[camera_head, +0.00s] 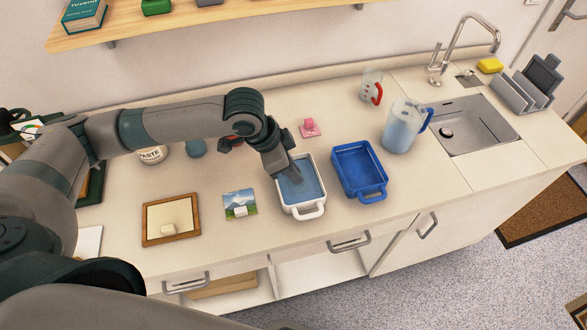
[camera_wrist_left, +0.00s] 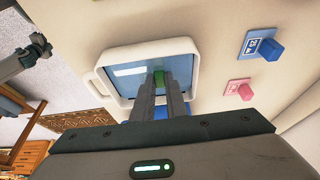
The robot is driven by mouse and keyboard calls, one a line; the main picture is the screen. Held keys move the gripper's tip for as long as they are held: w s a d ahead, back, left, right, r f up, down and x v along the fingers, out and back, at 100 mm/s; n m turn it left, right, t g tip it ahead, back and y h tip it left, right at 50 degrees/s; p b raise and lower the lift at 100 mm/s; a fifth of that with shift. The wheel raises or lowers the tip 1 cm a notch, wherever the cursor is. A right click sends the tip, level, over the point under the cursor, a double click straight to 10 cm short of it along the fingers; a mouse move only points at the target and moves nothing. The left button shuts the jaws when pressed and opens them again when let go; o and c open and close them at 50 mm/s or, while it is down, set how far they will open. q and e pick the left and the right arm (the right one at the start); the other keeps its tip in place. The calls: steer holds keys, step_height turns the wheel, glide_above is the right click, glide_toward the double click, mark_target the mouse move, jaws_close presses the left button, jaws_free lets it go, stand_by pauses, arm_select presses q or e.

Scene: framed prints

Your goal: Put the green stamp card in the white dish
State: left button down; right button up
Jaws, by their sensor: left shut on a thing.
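The white dish (camera_head: 301,210) stands on the counter with blue liquid in it and a handle toward the front. It also shows in the left wrist view (camera_wrist_left: 192,48). My left gripper (camera_head: 297,181) reaches down into the dish from above. In the left wrist view its fingertips (camera_wrist_left: 160,84) are shut on a small green block, the grip of the green stamp card (camera_wrist_left: 158,77), over the liquid. The flat card under the block is hidden, so I cannot tell whether it touches the dish floor. My right gripper is in neither view.
A blue dish (camera_head: 378,191) stands just right of the white one. A pink stamp card (camera_head: 310,129) lies behind. A landscape print (camera_head: 240,205) and a wooden frame (camera_head: 171,220) lie to the left. A jug (camera_head: 402,128) stands near the sink (camera_head: 470,125).

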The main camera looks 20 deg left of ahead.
arm_select(q)
steer(key=shift+f, duration=0.1)
steer(key=c, duration=1.8)
jaws_free()
steer(key=shift+o, duration=0.2)
steer(key=b+v, duration=0.1)
steer(key=v, duration=1.1)
